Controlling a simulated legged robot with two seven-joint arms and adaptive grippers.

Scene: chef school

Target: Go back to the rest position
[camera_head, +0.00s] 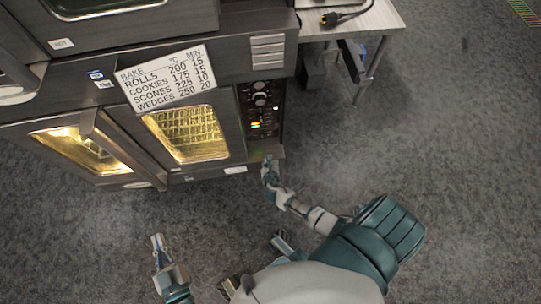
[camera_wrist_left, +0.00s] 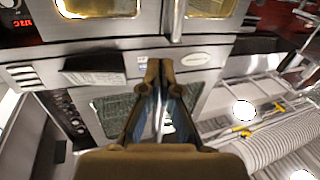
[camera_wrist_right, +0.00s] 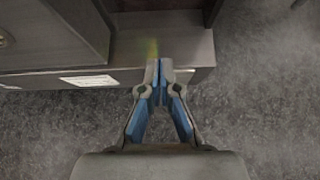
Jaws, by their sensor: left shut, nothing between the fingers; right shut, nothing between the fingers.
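My left gripper (camera_head: 158,241) is at the bottom of the head view, over the floor in front of the ovens. It is shut and empty, and its closed fingers (camera_wrist_left: 156,72) show in the left wrist view. My right gripper (camera_head: 268,161) is just below the oven's control panel, close to the base edge of the oven. Its fingers (camera_wrist_right: 159,66) are shut and empty in the right wrist view. I cannot tell whether they touch the oven.
A side table (camera_head: 350,20) holds a cable (camera_head: 334,17). Grey floor (camera_head: 445,120) is clear at right.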

